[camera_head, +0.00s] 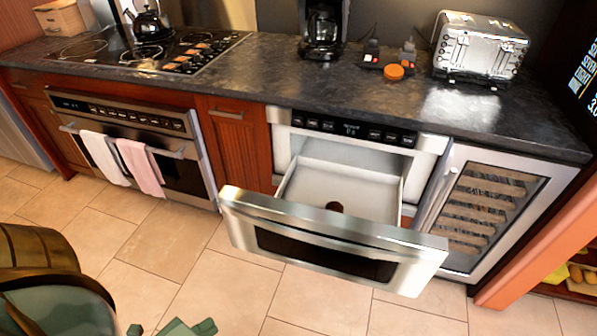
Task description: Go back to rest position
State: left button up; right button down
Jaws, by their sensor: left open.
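My left gripper (172,328) shows as a green shape at the bottom edge, left of the middle. It is open, nothing shows between its fingers, and much of it is cut off by the frame. It is low in front of the cabinets, apart from the microwave drawer (330,245). The drawer is pulled out, with its steel front tilted in the picture and its white inside showing. A small dark brown round thing (335,207) sits inside near the drawer front. My right gripper is not in view.
An oven (140,140) with two towels is left of the drawer, a wine cooler (495,205) right. The dark counter (280,75) holds a kettle, coffee maker and toaster (478,45). A brown curved thing (35,245) is at lower left. Tiled floor (190,255) is clear ahead.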

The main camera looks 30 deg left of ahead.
pick_arm(q)
jog(key=w+a+r+m+g+h, duration=0.2)
jog(key=w+a+m+g+h, duration=0.1)
jog(key=a+m+g+h, duration=0.25)
jog(key=s+a+f+n+y, duration=0.1)
jog(key=a+f+n+y, duration=0.9)
jog(key=f, duration=0.5)
jog(key=s+a+f+n+g+y, duration=0.3)
jog(key=s+a+f+n+g, duration=0.25)
jog(key=s+a, duration=0.25)
jog(key=s+a+f+n+g+y, duration=0.3)
jog(key=s+a+f+n+g, duration=0.3)
jog(key=a, duration=0.3)
jog(key=s+d+f+n+h, duration=0.1)
jog(key=s+d+f, duration=0.1)
jog(key=d, duration=1)
jog(key=s+d+f+n+h, duration=0.1)
jog(key=d+f, duration=0.3)
jog(key=d, duration=0.8)
jog(key=s+d+f+n+h, duration=0.1)
jog(key=s+d+f+h, duration=0.1)
jog(key=d, duration=1.1)
jog(key=shift+s+f+n+h, duration=0.3)
jog(key=shift+s+f+h, duration=0.1)
jog(key=shift+h, duration=0.15)
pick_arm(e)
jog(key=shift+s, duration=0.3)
